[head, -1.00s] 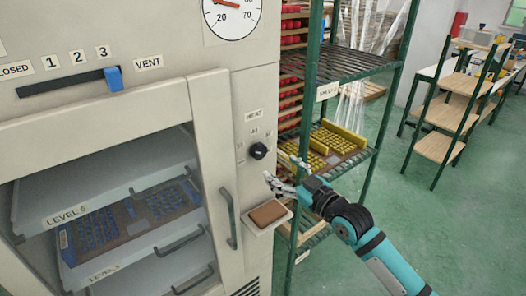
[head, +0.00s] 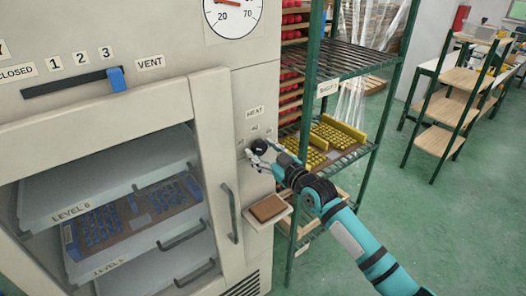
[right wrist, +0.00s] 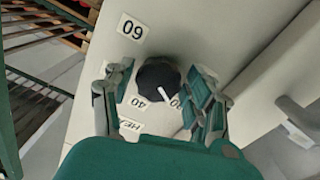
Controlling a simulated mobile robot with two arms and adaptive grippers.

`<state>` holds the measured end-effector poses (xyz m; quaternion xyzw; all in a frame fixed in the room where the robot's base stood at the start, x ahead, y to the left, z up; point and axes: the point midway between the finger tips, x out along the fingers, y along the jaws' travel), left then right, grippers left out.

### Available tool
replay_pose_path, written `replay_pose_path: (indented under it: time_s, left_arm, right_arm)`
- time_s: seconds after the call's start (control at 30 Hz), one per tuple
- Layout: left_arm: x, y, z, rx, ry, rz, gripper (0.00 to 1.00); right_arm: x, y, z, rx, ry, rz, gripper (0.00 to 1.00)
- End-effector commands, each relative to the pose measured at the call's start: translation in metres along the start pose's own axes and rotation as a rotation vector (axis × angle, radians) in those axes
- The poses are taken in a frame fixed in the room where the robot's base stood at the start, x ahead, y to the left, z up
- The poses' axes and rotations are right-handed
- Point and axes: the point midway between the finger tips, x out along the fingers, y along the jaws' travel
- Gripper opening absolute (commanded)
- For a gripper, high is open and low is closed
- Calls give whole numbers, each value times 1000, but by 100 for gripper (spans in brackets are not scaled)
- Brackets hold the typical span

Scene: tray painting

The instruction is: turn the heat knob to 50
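The heat knob (head: 259,144) is a round black dial on the cabinet's right front panel, below the HEAT label (head: 255,112). My right gripper (head: 258,156) is at the knob and covers part of it. In the right wrist view the knob (right wrist: 157,76) lies between the two spread fingers of my right gripper (right wrist: 157,92), with gaps on both sides. My left gripper is not in view.
A small shelf with a brown block (head: 268,208) juts out below the knob. The cabinet door handle (head: 230,213) is to the left. A green rack (head: 345,62) with yellow and red pieces stands close on the right. A dial gauge (head: 233,16) is above.

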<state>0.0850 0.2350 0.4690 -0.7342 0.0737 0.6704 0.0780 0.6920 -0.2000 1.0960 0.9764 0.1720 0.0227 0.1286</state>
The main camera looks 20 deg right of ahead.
Motion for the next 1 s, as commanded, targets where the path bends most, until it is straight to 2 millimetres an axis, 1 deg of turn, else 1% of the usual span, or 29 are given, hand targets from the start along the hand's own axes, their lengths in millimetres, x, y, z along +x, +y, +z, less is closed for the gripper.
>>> replay_pose_path:
  time_s: [0.03, 0.3, 0.47, 0.67, 0.87, 1.0]
  left_arm:
    - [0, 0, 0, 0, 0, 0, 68]
    - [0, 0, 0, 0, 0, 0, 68]
    - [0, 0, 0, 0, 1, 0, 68]
    - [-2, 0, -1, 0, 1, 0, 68]
    - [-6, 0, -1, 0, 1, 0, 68]
    - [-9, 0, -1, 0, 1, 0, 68]
  right_arm:
    - [0, 0, 0, 0, 0, 0, 47]
    - [0, 0, 0, 0, 0, 0, 12]
    - [0, 0, 0, 7, -1, 0, 12]
    - [0, 0, 0, 64, -1, 0, 12]
    - [0, 0, -1, 193, -1, 1, 12]
    - [0, -1, -1, 319, -1, 1, 12]
